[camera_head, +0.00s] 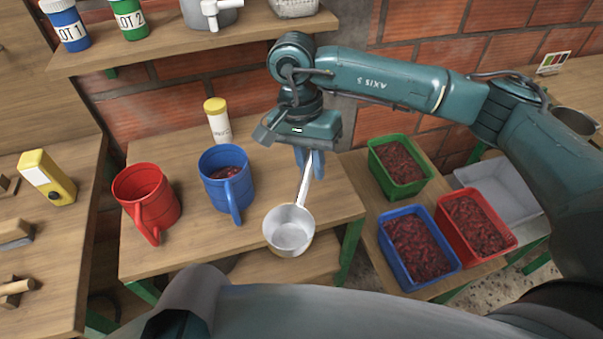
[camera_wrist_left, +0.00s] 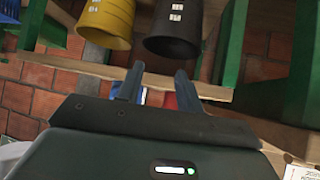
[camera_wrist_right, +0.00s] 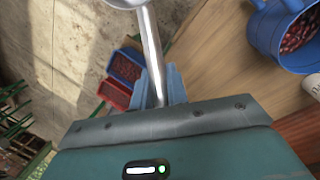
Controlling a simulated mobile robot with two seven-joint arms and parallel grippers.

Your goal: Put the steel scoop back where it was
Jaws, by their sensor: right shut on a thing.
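The steel scoop (camera_head: 289,232) is a round, empty metal pan with a straight handle. My right gripper (camera_head: 309,163) is shut on its handle, which also runs up between the fingers in the right wrist view (camera_wrist_right: 152,50). The handle slants up to the gripper, and the pan hangs at the front right edge of the wooden table (camera_head: 188,256); I cannot tell whether it touches the wood. My left gripper (camera_wrist_left: 157,88) is outside the head view; in the left wrist view its fingers are apart with nothing seen held between them.
A red jug (camera_head: 147,196) and a blue jug with berries (camera_head: 227,185) stand left of the scoop, with a yellow-lidded bottle (camera_head: 217,120) behind. Green (camera_head: 397,190), blue (camera_head: 447,268) and red (camera_head: 507,243) berry crates stand at right. A yellow bin (camera_wrist_left: 108,20) and a black bin (camera_wrist_left: 174,30) show below.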

